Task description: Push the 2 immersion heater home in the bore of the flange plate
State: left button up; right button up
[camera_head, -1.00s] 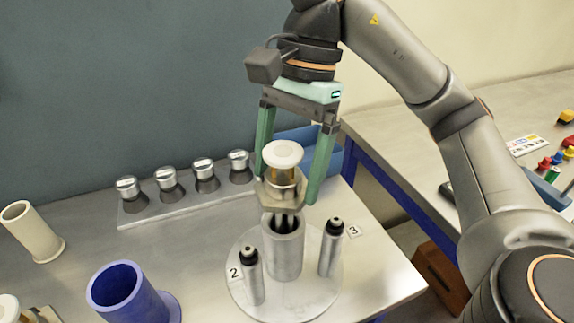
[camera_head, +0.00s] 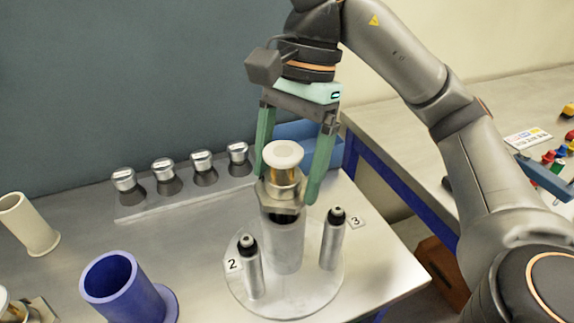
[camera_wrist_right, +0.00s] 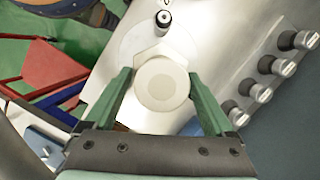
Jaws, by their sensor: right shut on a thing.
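The immersion heater (camera_head: 284,180) has a white round cap, a brass-coloured body and a metal hex collar. It stands upright over the grey central tube (camera_head: 284,248) of the round flange plate (camera_head: 318,293). Its rods are hidden, apparently inside the tube's bore, and the collar is close above the dark tube mouth. Whether the collar touches the rim I cannot tell. My right gripper (camera_head: 288,188) is shut on the heater, one green finger on each side. The right wrist view shows the white cap (camera_wrist_right: 162,84) between the fingers. My left gripper is not in view.
Silver posts with black tops flank the tube, by label 2 (camera_head: 233,265) and label 3 (camera_head: 356,221). A rack (camera_head: 150,208) with several silver-capped plugs stands behind. A blue cylinder (camera_head: 122,290) and a cream cylinder (camera_head: 30,228) stand left. A blue bin (camera_head: 333,152) is behind the gripper.

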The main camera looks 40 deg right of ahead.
pick_arm(q)
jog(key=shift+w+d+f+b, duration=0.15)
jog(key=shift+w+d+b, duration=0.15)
jog(key=shift+b, duration=0.25)
pick_arm(e)
jog(key=shift+f, duration=0.65)
pick_arm(q)
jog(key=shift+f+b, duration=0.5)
jog(key=shift+b, duration=0.05)
pick_arm(e)
jog(key=shift+f, duration=0.9)
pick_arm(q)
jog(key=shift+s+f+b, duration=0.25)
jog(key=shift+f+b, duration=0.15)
pick_arm(e)
jog(key=shift+f, duration=0.25)
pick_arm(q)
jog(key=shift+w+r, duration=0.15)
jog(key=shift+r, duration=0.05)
pick_arm(e)
jog(key=o, duration=1.2)
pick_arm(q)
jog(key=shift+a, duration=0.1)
